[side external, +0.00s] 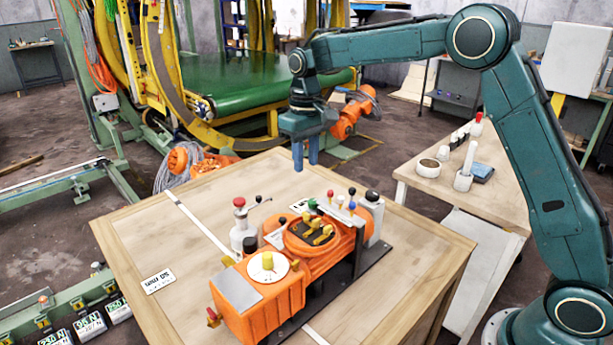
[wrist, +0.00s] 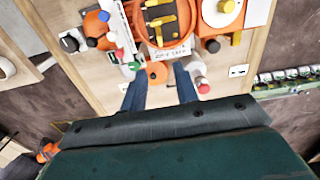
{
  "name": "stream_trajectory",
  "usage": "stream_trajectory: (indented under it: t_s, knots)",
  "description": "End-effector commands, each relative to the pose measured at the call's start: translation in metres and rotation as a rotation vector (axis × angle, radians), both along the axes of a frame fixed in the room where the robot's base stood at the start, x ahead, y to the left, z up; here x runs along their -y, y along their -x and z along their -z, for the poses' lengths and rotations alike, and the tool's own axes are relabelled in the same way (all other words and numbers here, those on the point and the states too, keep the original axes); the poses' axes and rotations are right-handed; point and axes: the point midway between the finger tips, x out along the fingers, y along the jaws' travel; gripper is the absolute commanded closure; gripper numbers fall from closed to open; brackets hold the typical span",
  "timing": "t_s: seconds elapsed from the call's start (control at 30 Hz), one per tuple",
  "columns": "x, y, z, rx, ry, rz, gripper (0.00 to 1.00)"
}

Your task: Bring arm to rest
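My gripper (side external: 305,155) hangs from the teal arm above the far part of the wooden table, fingers pointing down. It is clear of the orange ring inverter machine (side external: 262,305), which stands on the table in front of it. In the wrist view, the two blue fingers of my gripper (wrist: 160,84) are apart with nothing held between them. The ring inverter also shows at the top of the wrist view (wrist: 145,40), with its round orange ring and yellow clamps. The fingertips appear above the near edge of the machine there, apart from it.
The wooden table (side external: 140,222) has free room left of the machine. A side table (side external: 490,190) at the right carries a white bowl (side external: 428,167) and bottles. A green conveyor (side external: 250,80) and yellow frames stand behind. Labelled boxes (side external: 92,325) lie at the lower left.

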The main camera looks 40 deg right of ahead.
Motion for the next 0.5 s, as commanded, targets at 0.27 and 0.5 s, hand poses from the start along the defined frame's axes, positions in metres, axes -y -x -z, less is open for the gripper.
stream_trajectory:
  t_s: [0.27, 0.5]
  knots:
    - [0.001, 0.010, -0.013, 0.019, 0.000, 0.001, 0.70]
    - [0.004, 0.043, -0.044, 0.073, -0.002, 0.003, 0.70]
